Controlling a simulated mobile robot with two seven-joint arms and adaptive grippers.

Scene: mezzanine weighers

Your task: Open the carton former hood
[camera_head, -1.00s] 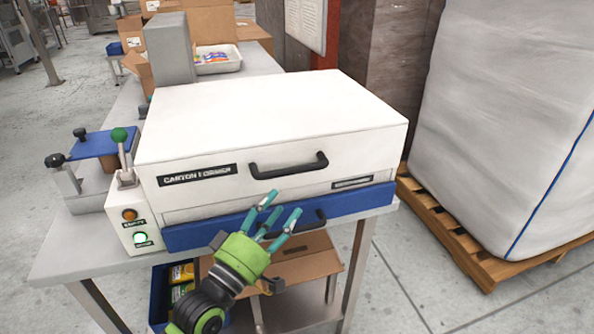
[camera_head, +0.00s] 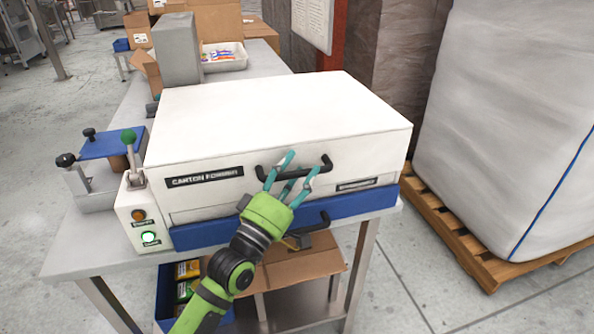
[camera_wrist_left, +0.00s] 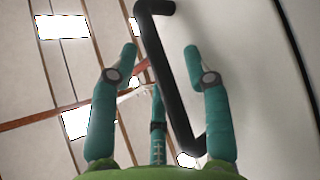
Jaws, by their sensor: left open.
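The carton former hood (camera_head: 275,112) is a white, boxy lid, shut down over a blue base (camera_head: 365,202). A black bar handle (camera_head: 322,166) runs across its front face. My left gripper (camera_head: 298,165), green with teal fingers, is open in front of the handle and covers part of it. In the left wrist view, the handle (camera_wrist_left: 170,75) passes between the spread fingers of the left gripper (camera_wrist_left: 163,55); I cannot tell whether any finger touches it. My right gripper is not in view.
A lever with a green knob (camera_head: 128,137) and a lit green button (camera_head: 150,237) are at the machine's left. A second black handle (camera_head: 318,222) is on the blue base. A wrapped pallet load (camera_head: 505,110) stands to the right. Cartons (camera_head: 215,22) are behind.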

